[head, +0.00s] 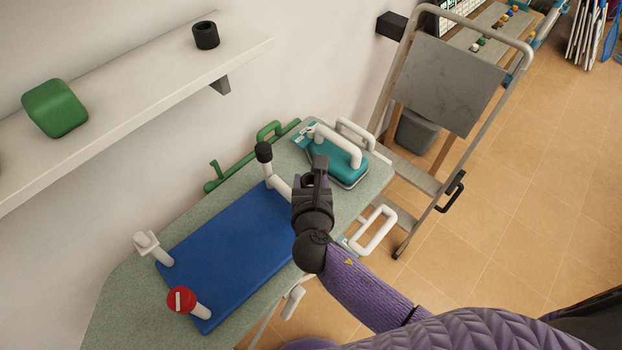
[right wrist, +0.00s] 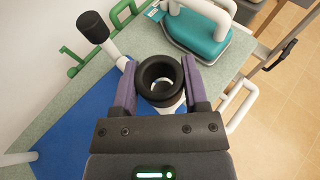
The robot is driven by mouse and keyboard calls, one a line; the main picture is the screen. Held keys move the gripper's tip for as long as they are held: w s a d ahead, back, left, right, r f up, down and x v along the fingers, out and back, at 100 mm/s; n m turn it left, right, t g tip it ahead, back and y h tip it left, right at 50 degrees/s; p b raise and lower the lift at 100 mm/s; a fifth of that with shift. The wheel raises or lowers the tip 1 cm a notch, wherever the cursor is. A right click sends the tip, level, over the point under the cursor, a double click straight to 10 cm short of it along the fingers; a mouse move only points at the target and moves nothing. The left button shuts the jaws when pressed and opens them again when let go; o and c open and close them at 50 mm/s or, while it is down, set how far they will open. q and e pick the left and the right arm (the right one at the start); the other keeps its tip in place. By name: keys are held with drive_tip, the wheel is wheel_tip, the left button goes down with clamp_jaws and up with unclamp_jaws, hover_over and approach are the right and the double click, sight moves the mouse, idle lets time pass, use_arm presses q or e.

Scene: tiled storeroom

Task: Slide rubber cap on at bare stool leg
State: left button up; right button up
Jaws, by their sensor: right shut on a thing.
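A stool lies upside down on the table, with a blue seat (head: 225,255) and white legs pointing up. The back leg wears a black cap (head: 264,152), which also shows in the right wrist view (right wrist: 92,27). The front leg carries a red round piece (head: 181,299). The left leg has a white blocky piece (head: 146,242) at its top. My right gripper (head: 316,180) is shut on a black rubber cap (right wrist: 160,72), its round opening facing the wrist camera. A white leg (right wrist: 172,109) shows just below the cap; whether they touch I cannot tell. My left gripper is out of view.
A teal case with a white handle (head: 338,160) stands on the table behind my right gripper. A green rail (head: 228,173) runs along the wall. The shelf (head: 130,95) holds a green block (head: 54,108) and a black ring-like piece (head: 206,36). A trolley frame (head: 440,85) stands right.

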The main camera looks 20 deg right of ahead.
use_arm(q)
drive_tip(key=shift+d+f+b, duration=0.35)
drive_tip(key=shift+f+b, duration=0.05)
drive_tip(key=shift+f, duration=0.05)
use_arm(e)
drive_tip(key=shift+f, duration=0.6)
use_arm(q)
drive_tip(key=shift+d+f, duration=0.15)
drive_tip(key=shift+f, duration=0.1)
use_arm(e)
drive_tip(key=shift+f, duration=0.3)
use_arm(q)
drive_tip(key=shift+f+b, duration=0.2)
drive_tip(key=shift+b, duration=0.25)
use_arm(e)
drive_tip(key=shift+f, duration=0.3)
drive_tip(key=shift+f+b, duration=0.3)
drive_tip(key=shift+f, duration=0.15)
drive_tip(key=o, duration=1.2)
drive_tip(key=shift+o, duration=0.6)
drive_tip(key=shift+r, duration=0.1)
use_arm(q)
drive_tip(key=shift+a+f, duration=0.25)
